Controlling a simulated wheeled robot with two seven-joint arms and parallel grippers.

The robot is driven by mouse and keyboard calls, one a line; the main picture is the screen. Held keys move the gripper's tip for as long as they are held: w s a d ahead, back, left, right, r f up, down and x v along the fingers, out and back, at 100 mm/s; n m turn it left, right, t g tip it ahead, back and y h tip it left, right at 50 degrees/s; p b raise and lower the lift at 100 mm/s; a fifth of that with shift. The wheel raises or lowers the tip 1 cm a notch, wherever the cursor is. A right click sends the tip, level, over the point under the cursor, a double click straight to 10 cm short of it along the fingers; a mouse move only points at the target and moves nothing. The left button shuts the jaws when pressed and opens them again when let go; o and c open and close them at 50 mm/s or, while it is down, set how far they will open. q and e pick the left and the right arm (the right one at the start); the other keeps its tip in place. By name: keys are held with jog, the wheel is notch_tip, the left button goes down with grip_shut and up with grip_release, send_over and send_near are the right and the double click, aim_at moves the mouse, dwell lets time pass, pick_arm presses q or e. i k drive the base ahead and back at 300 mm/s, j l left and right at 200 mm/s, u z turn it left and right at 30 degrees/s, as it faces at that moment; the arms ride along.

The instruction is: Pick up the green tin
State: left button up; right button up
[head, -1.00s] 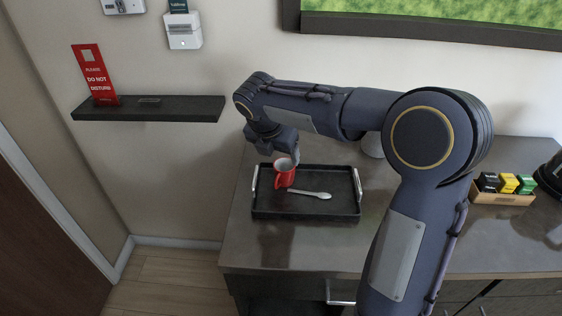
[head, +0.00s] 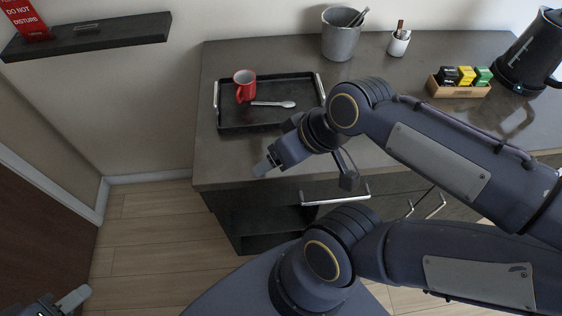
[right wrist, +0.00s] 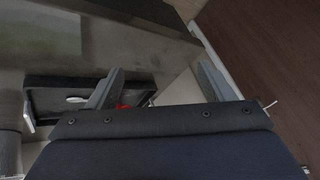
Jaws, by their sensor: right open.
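The green tin (head: 482,76) is small and box-like. It stands at the right end of a wooden holder (head: 459,91) on the counter, beside a yellow one (head: 465,75) and a black one (head: 447,76). My right gripper (head: 265,166) is at the counter's front edge, well left of the tin, with nothing seen in it. Its two parted fingers show in the right wrist view (right wrist: 160,86), where the tin is not seen. My left gripper (head: 66,301) is at the bottom left corner, partly cut off, far from the tin; its opening is unclear.
A black tray (head: 235,117) holds a red mug (head: 244,86) and a spoon (head: 272,104). A grey bucket (head: 341,38) and a small white cup (head: 399,42) stand at the back. A black kettle (head: 528,55) stands right of the holder. My right arm crosses the counter's front.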

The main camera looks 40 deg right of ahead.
aim_at(484, 75)
jog(key=z, duration=2.7)
jog(key=u, duration=0.95)
jog(key=l+u, duration=0.4)
jog(key=i+l+u, duration=0.1)
jog(key=l+u, duration=0.15)
jog(key=u, duration=0.2)
jog(key=l+u, duration=0.6)
jog(key=u, duration=0.25)
jog(key=k+l+u, duration=0.1)
jog(key=l, duration=0.35)
jog(key=k+l, duration=0.3)
jog(key=l, duration=0.15)
jog(key=k+l+u, duration=0.15)
jog(key=l, duration=0.25)
jog(key=k+l+u, duration=0.1)
jog(key=k+l, duration=0.15)
jog(key=l, duration=0.2)
